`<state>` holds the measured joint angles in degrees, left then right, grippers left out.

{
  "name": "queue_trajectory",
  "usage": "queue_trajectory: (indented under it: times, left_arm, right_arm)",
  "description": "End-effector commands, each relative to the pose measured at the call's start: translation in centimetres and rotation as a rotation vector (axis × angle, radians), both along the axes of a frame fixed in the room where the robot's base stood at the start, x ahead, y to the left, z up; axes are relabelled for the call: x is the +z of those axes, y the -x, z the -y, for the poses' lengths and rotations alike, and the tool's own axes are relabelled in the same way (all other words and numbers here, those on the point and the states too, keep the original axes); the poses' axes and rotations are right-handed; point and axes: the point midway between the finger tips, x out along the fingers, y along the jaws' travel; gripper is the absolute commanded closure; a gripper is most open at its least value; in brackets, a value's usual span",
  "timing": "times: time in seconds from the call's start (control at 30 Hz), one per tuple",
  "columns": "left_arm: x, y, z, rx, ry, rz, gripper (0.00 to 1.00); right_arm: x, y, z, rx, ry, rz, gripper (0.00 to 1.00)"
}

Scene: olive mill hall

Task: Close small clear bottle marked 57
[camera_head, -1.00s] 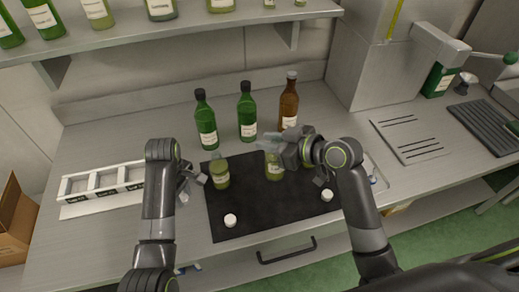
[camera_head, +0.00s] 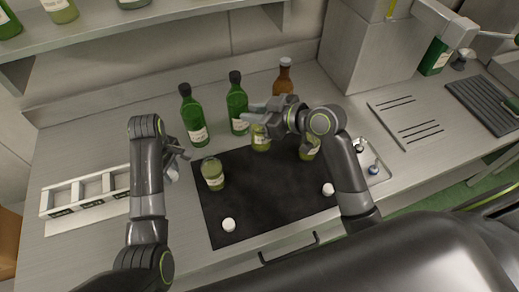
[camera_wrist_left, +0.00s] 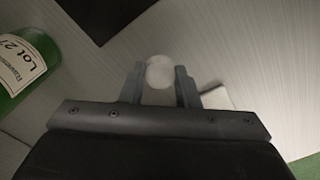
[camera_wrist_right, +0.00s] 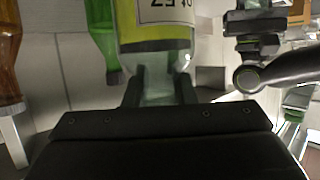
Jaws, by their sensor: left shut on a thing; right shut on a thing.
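My right gripper (camera_head: 256,112) is shut on the neck of the small clear bottle marked 57 (camera_head: 260,138), which holds yellow-green liquid. In the right wrist view the bottle's label (camera_wrist_right: 165,10) reads 57 upside down. The bottle appears raised over the back edge of the dark mat (camera_head: 260,195). My left gripper (camera_head: 178,160) is shut on a round white cap (camera_wrist_left: 160,72), left of the mat. Two more small bottles stand at the mat's left (camera_head: 212,173) and right (camera_head: 309,147), the right one partly hidden by my arm. White caps lie at the mat's front (camera_head: 228,225) and right (camera_head: 328,189).
Two green bottles (camera_head: 194,115) (camera_head: 237,103) and a brown bottle (camera_head: 283,77) stand behind the mat. A white rack (camera_head: 90,188) is at the left. A slotted plate (camera_head: 405,122) lies at the right. A shelf (camera_head: 170,30) overhangs the back. The mat's middle is clear.

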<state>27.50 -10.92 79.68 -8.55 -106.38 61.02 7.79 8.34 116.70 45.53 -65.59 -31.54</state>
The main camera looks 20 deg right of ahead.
Motion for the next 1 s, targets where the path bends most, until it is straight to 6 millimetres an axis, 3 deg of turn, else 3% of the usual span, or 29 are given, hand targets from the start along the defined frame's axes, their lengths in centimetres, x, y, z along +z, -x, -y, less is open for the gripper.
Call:
queue_trajectory:
  times: [0.4, 0.8, 1.0]
  left_arm:
    - [1.2, 0.0, 0.0, 0.000, 0.000, 0.000, 0.92]
    - [1.2, 0.0, 0.0, 0.000, 0.000, 0.000, 0.92]
    - [1.7, 0.0, 0.0, 0.000, 0.000, 0.000, 0.92]
  right_arm:
    - [-5.4, 0.0, 0.0, 0.000, -0.002, -0.002, 1.00]
    - [-5.9, 0.0, 0.0, -0.001, -0.003, 0.000, 1.00]
    - [-7.9, 0.0, 0.0, -0.001, -0.003, -0.004, 1.00]
